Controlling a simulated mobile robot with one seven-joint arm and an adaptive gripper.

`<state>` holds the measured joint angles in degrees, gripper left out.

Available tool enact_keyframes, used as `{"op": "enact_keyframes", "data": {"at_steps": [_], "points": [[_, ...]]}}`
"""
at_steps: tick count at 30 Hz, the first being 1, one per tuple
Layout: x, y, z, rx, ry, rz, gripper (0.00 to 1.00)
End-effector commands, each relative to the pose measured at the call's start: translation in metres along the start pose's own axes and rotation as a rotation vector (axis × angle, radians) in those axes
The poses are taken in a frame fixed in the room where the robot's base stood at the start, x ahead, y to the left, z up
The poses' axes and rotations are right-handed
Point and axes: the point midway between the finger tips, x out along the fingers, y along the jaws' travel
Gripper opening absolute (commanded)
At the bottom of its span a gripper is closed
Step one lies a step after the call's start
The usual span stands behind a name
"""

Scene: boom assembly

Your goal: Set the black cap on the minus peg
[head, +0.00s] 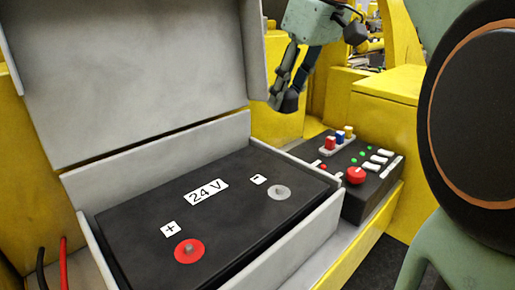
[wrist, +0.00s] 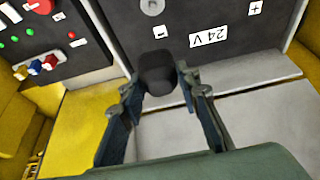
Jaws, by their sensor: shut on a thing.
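My gripper (head: 286,92) hangs in the air behind the battery, up and right of its minus end in the head view. It is shut on the black cap (head: 291,101), which also shows between the fingertips in the wrist view (wrist: 157,70). The minus peg (head: 279,192) is a small grey stud on a pale round base on the black 24 V battery (head: 150,215). It is bare, and it shows at the top edge of the wrist view (wrist: 152,6). The cap is apart from the peg. The plus peg (head: 188,249) stands on a red disc.
The battery sits in a grey box (head: 322,225) with its lid (head: 130,80) raised behind. A control panel (head: 372,185) with a red button, switches and green lights stands to the right. Black and red cables (head: 63,262) hang at the left. The space above the battery is free.

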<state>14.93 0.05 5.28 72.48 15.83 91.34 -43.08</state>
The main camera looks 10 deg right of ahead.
Motion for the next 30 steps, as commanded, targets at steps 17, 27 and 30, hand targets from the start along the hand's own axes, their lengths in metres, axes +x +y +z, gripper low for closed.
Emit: {"op": "enact_keyframes", "data": {"at_steps": [17, 27, 30], "points": [[0.108, -0.001, 0.048, 0.0, 0.002, 0.001, 0.05], [0.138, -0.001, 0.06, 0.001, 0.002, 0.001, 0.05], [0.148, -0.001, 0.064, 0.001, 0.002, 0.0, 0.05]]}}
